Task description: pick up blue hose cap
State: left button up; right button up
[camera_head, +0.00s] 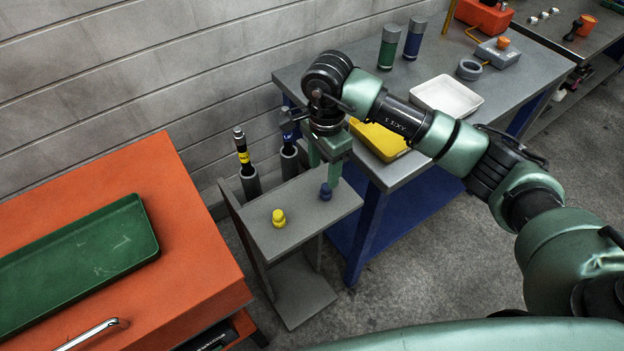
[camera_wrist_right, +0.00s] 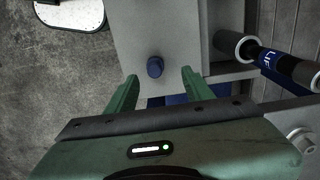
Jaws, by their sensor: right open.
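The blue hose cap (camera_head: 326,191) stands on the small grey stand (camera_head: 297,227) near its right edge. In the right wrist view the blue hose cap (camera_wrist_right: 155,67) lies just beyond the fingertips, between their lines. My right gripper (camera_head: 325,171) is open and points down above the cap, with nothing between its fingers. Its two green fingers also show in the right wrist view (camera_wrist_right: 158,82), spread apart. A yellow cap (camera_head: 279,218) stands on the same stand, to the left of the blue one. My left gripper is not in view.
Two upright hose ends, one with a yellow band (camera_head: 243,160), stand behind the stand by the wall. A grey workbench (camera_head: 400,84) with a yellow tray (camera_head: 381,141) and a white tray (camera_head: 447,97) is at right. An orange cabinet (camera_head: 190,235) with a green tray (camera_head: 80,252) is at left.

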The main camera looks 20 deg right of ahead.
aim_at(326, 188)
jog(key=f, duration=0.1)
jog(key=p, duration=0.1)
jog(key=s+f, duration=0.1)
jog(key=shift+d+f+p, duration=0.3)
jog(key=shift+d+f, duration=0.05)
jog(key=f, duration=0.1)
jog(key=f+p, duration=0.1)
jog(key=f, duration=0.1)
jog(key=shift+w+a+f, duration=0.1)
jog(key=shift+a+f, duration=0.1)
jog(key=shift+f, duration=0.35)
grip_shut()
